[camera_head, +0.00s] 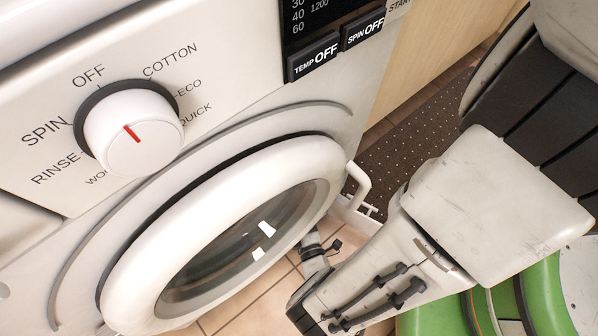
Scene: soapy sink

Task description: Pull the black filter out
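The black filter is not visible in this view. The front of the white washing machine (230,75) fills the left and centre. Its round white door (215,225) with dark glass covers the lower part of that front. My arm comes in from the upper right and bends near the bottom edge. A grey wrist part with a dark ring shows beside the door's lower right rim and runs out of sight behind the door. My gripper's fingers are hidden, so I cannot see what they touch or hold.
A white handle (357,187) sticks out at the door's right rim, close to my arm. The dial (132,132) is at upper left. A dark dotted mat (410,145) and tan floor tiles (265,293) lie below. A wooden panel (430,45) stands right of the machine.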

